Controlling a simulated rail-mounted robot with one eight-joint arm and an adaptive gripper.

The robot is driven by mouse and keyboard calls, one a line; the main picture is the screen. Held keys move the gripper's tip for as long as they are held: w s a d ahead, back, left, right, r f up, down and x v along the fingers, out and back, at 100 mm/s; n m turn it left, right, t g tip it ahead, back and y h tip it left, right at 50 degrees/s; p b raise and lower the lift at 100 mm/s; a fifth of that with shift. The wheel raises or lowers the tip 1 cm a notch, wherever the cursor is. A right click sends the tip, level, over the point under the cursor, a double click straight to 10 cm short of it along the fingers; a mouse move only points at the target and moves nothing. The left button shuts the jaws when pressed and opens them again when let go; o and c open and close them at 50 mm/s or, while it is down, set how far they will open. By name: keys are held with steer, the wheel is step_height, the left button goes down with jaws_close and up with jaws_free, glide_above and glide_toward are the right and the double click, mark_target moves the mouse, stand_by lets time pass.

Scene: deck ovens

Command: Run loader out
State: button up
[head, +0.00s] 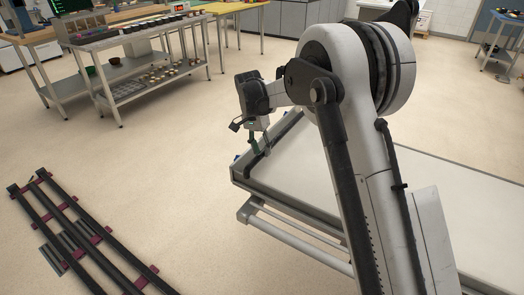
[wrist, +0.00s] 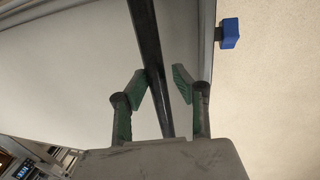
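The loader (head: 440,190) is a long, flat, pale bed with a metal frame, right of centre in the head view. Its pale surface (wrist: 75,70) fills much of the wrist view. A dark bar (wrist: 145,30) runs across it. My gripper (head: 259,150) is over the loader's near-left end, pointing down. In the wrist view my gripper (wrist: 161,88) is open, with its green-padded fingers on either side of the bar. The left pad appears very close to the bar; a gap shows at the right pad. I cannot tell whether either touches.
Dark curved rails with red cross-pieces (head: 108,229) lie on the floor at left. A metal table with shelves of small items (head: 150,75) stands at the back left. A blue block (wrist: 229,33) sticks out from the loader's side.

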steer(key=o, duration=0.3)
steer(key=shift+a, duration=0.1)
steer(key=shift+r, duration=0.1)
step_height(320, 180, up, 12)
steer(key=w+a, duration=0.1)
steer(key=a, duration=0.1)
steer(key=shift+f, duration=0.2)
steer(key=shift+w, duration=0.1)
